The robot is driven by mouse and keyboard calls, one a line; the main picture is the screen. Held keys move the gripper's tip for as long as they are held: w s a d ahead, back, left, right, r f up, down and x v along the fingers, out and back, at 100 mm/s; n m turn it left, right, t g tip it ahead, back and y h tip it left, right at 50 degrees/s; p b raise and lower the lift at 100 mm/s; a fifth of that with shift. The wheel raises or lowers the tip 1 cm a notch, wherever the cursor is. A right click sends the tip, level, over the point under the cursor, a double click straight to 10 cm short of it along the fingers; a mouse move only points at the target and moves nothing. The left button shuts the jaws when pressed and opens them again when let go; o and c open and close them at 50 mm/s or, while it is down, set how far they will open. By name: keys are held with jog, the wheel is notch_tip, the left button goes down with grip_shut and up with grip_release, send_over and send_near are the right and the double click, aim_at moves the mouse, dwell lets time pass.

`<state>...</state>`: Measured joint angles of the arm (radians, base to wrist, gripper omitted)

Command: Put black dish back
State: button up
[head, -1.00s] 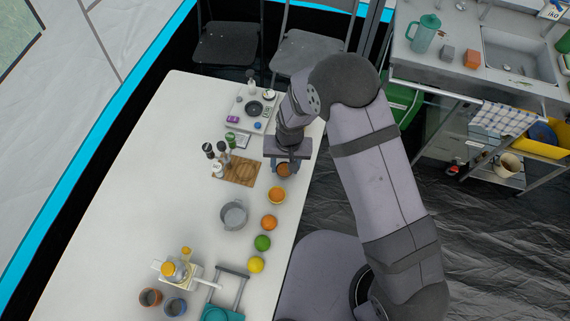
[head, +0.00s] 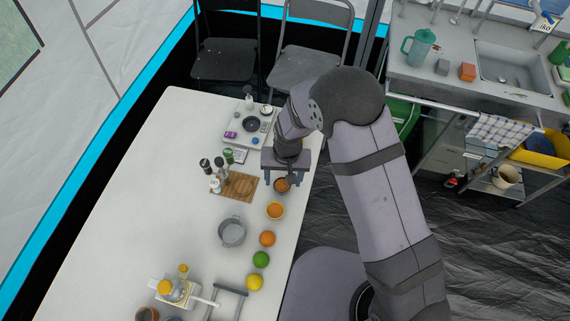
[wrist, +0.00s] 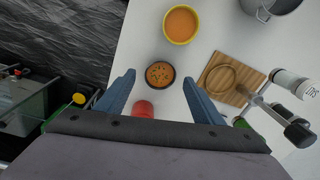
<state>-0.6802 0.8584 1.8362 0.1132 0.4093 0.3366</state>
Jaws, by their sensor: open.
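A small black dish (wrist: 160,74) with orange-brown contents stands on the white table. In the head view this dish (head: 283,186) is near the table's right edge, partly covered by my gripper (head: 282,178). In the wrist view it sits between and just beyond the open fingers of my gripper (wrist: 158,77), with nothing held; I cannot tell the height gap. A wooden board (head: 248,194) with a round ring mark lies left of it; the board (wrist: 240,97) is to the right in the wrist view. Another dark round dish (head: 251,124) sits on a white tray or scale at the back.
An orange-filled yellow bowl (head: 275,211) stands close to the dish. Shakers (head: 216,182) stand at the board's left side. A grey pot (head: 232,231) and a row of fruit (head: 261,260) are nearer the front. A red item (wrist: 143,109) lies near the left finger. The table's left side is clear.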

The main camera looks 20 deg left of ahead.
aim_at(285, 186)
notch_tip(285, 186, up, 10)
jog(key=b, duration=0.3)
jog(key=shift+d+r, duration=0.15)
jog(key=shift+d, duration=0.2)
jog(key=d+r+m, duration=0.1)
jog(key=d+r, duration=0.3)
jog(key=d, duration=1)
jog(key=s+d+m, duration=0.1)
jog(key=s+d, duration=0.9)
jog(key=d, duration=0.2)
jog(key=shift+d+r+m+h, duration=0.3)
jog(key=shift+d+r+m, duration=0.05)
jog(key=shift+r+m, duration=0.1)
